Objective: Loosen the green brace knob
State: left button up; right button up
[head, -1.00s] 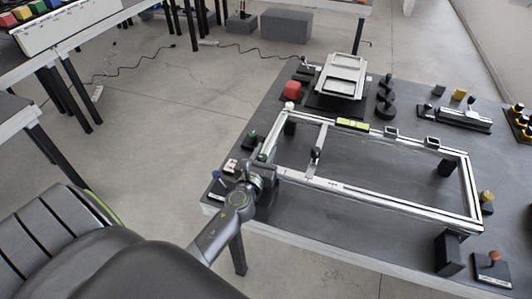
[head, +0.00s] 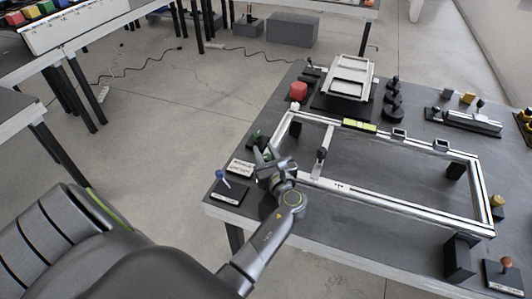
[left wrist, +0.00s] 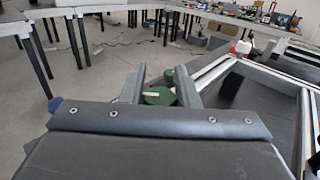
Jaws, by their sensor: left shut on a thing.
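The green knob (left wrist: 158,95) has a white pointer line on top and sits between my left gripper's fingers in the left wrist view. My left gripper (head: 266,155) is shut on it at the near left of the pale metal frame (head: 385,206). In the head view the gripper mostly hides the knob. A second dark green piece (left wrist: 187,88) stands just behind, by the right finger; a green piece also shows beyond the gripper in the head view (head: 257,138). My right gripper is not in view.
A blue-tipped lever on a dark base (head: 225,190) and a white label plate (head: 240,168) stand left of the gripper.

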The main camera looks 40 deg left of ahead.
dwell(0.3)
pick_arm(q)
jog(key=o, duration=1)
jog(key=shift+c, duration=0.2)
